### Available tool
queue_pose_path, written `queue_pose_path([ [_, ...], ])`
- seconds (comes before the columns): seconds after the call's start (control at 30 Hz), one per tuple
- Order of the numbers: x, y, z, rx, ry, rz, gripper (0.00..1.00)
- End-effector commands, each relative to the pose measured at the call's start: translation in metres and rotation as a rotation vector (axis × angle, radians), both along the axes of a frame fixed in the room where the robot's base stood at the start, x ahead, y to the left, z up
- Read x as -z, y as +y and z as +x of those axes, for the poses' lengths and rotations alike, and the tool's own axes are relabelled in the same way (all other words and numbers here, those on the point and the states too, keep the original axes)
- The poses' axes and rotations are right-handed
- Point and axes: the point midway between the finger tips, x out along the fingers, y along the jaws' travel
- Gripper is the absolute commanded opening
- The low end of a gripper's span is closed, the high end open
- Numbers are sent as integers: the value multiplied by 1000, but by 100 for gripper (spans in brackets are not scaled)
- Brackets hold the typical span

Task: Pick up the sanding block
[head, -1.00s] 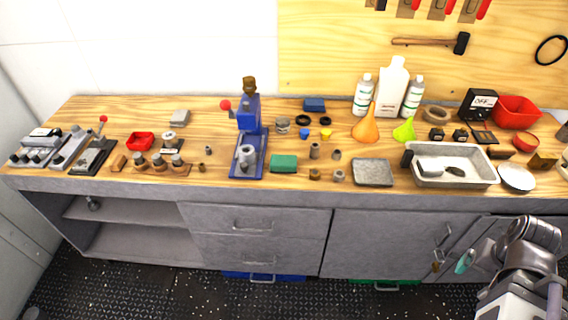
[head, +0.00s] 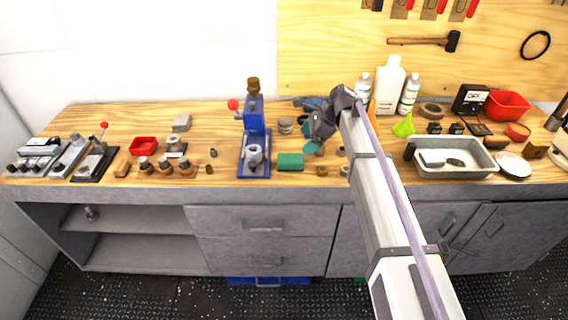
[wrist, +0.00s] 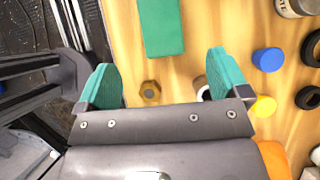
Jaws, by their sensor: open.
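A green rectangular block (head: 290,161), the likeliest sanding block, lies flat on the wooden bench top, right of the blue press. It also shows at the top of the wrist view (wrist: 162,25), partly cut off by the frame edge. My gripper (head: 311,144) is above the bench, just right of the block in the head view. In the wrist view its teal fingers (wrist: 165,74) are spread apart and empty. The block lies beyond the fingertips, apart from them. A brass hex nut (wrist: 150,92) shows between the fingers.
The blue press (head: 254,150) stands close left of the block. A blue cap (wrist: 267,60), a yellow cap (wrist: 263,106) and black rings lie on the right in the wrist view. A metal tray (head: 455,172) sits to the right. The bench's front edge runs close by.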

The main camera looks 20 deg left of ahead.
Motion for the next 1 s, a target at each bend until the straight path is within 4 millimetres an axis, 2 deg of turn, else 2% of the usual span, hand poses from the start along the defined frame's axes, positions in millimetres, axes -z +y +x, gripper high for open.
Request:
queue_pose_path([
  [0.03, 12, 3, -1, -1, -1, 0, 94],
  [0.2, 44, 20, -8, -3, -1, -1, 94],
  [0.43, 49, 27, -10, -2, -2, -1, 94],
  [0.7, 93, 49, -18, -3, -2, -1, 94],
  [0.93, 89, 51, -19, -3, -2, -1, 94],
  [1.0, 89, 51, -19, -3, -2, -1, 88],
])
